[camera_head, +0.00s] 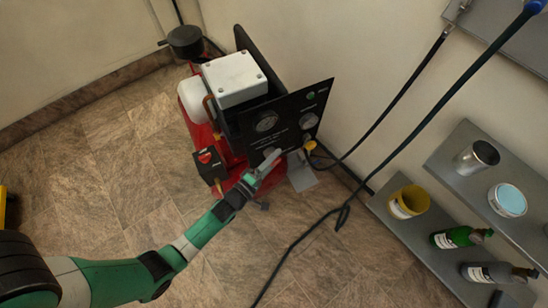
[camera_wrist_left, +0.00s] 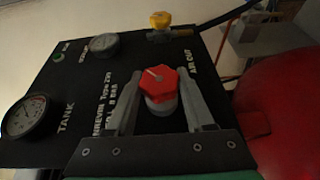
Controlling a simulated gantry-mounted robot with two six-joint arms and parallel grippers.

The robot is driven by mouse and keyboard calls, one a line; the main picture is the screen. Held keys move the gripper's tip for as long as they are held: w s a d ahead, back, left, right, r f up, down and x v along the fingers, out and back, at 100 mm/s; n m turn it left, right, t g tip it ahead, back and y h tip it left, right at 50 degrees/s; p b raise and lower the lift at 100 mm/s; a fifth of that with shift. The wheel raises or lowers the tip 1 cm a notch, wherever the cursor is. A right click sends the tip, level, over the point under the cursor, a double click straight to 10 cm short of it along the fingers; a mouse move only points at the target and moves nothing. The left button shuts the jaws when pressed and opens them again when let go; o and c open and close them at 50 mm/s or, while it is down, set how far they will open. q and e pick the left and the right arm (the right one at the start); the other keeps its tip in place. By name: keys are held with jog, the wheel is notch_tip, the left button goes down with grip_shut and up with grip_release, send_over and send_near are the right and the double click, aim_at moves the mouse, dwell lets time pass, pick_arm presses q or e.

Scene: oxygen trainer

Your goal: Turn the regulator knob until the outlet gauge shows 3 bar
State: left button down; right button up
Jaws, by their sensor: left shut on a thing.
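The red regulator knob (camera_wrist_left: 158,84) with a pale pointer mark sits on the black panel (camera_wrist_left: 75,75) of the compressor. My left gripper (camera_head: 268,164) reaches the panel's lower part; in the left wrist view its fingers (camera_wrist_left: 160,90) are shut on the knob from both sides. In the head view the knob is hidden by the gripper. The outlet gauge (camera_wrist_left: 103,43) is above left of the knob and also shows in the head view (camera_head: 308,121); its needle is too small to read. The tank gauge (camera_wrist_left: 29,114) is at the left. My right gripper is not in view.
A yellow valve (camera_wrist_left: 160,20) with a hose is on the panel above the knob. A black box with a red switch (camera_head: 206,156) stands left of my gripper. Shelves (camera_head: 405,232) with bottles and cans are at the right.

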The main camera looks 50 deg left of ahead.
pick_arm(q)
jog(key=shift+r+m+g+p, duration=0.45)
jog(key=shift+g+p, duration=0.65)
jog(key=shift+p, duration=1.7)
jog(key=shift+f+m+g+p, duration=0.25)
jog(key=shift+f+g+p, duration=0.1)
jog(key=shift+g+p, duration=0.65)
jog(key=m+g+p, duration=0.1)
jog(key=g+p, duration=0.2)
jog(key=g, duration=0.1)
jog(key=shift+w+r, duration=0.1)
jog(key=shift+r, duration=0.05)
jog(key=shift+f+m+g+y+p, duration=0.2)
jog(key=shift+m+g+y+p, duration=0.15)
jog(key=shift+g+p, duration=0.55)
jog(key=shift+g, duration=0.3)
jog(key=shift+c, duration=1.4)
grip_release()
jog(key=shift+f, duration=0.1)
